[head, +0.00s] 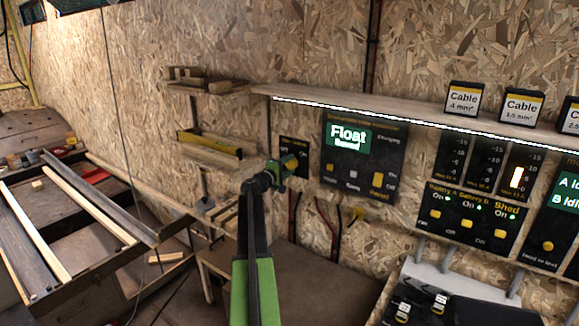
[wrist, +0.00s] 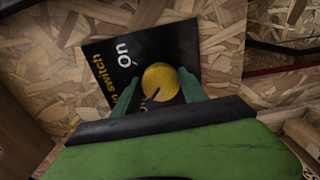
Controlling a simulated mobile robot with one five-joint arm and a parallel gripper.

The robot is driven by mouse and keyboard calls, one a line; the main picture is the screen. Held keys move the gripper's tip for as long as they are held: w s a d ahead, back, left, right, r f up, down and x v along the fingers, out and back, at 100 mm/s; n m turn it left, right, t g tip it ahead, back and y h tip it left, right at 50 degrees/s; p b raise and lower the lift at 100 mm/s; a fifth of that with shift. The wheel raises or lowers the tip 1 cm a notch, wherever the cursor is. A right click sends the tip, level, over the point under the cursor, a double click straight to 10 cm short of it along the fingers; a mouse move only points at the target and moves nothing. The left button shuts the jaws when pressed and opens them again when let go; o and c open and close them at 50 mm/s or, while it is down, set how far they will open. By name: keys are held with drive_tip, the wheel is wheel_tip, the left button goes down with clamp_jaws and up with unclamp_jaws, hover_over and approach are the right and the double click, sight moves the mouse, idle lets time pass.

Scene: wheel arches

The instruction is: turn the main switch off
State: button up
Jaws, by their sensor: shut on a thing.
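The main switch is a black panel (head: 300,146) on the chipboard wall, left of the display unit that reads "Float". In the wrist view the panel (wrist: 150,45) shows the words "On" and "switch", partly cut off by my gripper. Its round yellow knob (wrist: 160,80) carries a dark pointer mark. My gripper (wrist: 157,88) is shut on the knob, with one green finger on each side. In the head view my gripper (head: 278,172) covers the lower left of the panel. The "Off" label cannot be made out.
The "Float" display unit (head: 362,155) hangs close on the right. A wooden shelf (head: 400,115) with a light strip runs above. Small shelves with a level (head: 210,144) are on the left. Cables hang below the panel.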

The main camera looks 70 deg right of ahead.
drive_tip(key=shift+s, duration=0.1)
drive_tip(key=o, duration=1.4)
drive_tip(key=shift+c, duration=0.2)
drive_tip(key=v, duration=1.7)
drive_tip(key=shift+a, duration=0.25)
